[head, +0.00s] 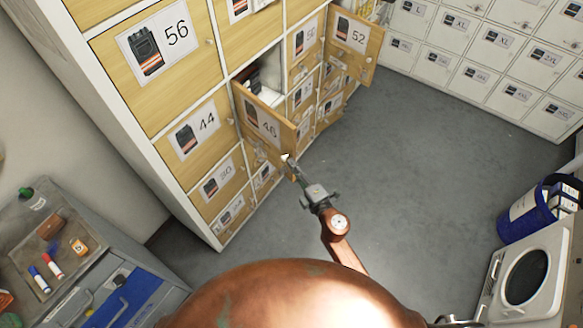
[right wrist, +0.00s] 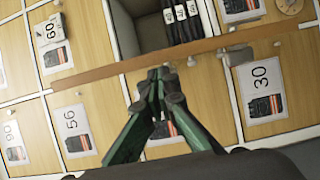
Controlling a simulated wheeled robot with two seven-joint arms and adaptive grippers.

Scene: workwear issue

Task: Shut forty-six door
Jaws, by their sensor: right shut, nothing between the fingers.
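The wooden door labelled 46 (head: 250,109) stands ajar in the head view, swung out from the locker wall, with its dark compartment (head: 268,70) showing above and behind it. My right gripper (head: 288,162) is shut and empty, close to the free edge of this door. In the right wrist view the closed fingertips (right wrist: 162,74) lie by the long brown door edge (right wrist: 200,52); I cannot tell whether they touch it. Behind that edge is the open compartment (right wrist: 148,12) with dark garments. My left gripper is not in view.
Door 52 (head: 367,48) also stands open, farther right. Doors 56 (head: 198,72) and 44 (head: 177,143) are shut. White lockers (head: 470,55) line the back. A blue bin (head: 515,226) stands at right, and a grey cart (head: 75,215) at left. The grey floor between is clear.

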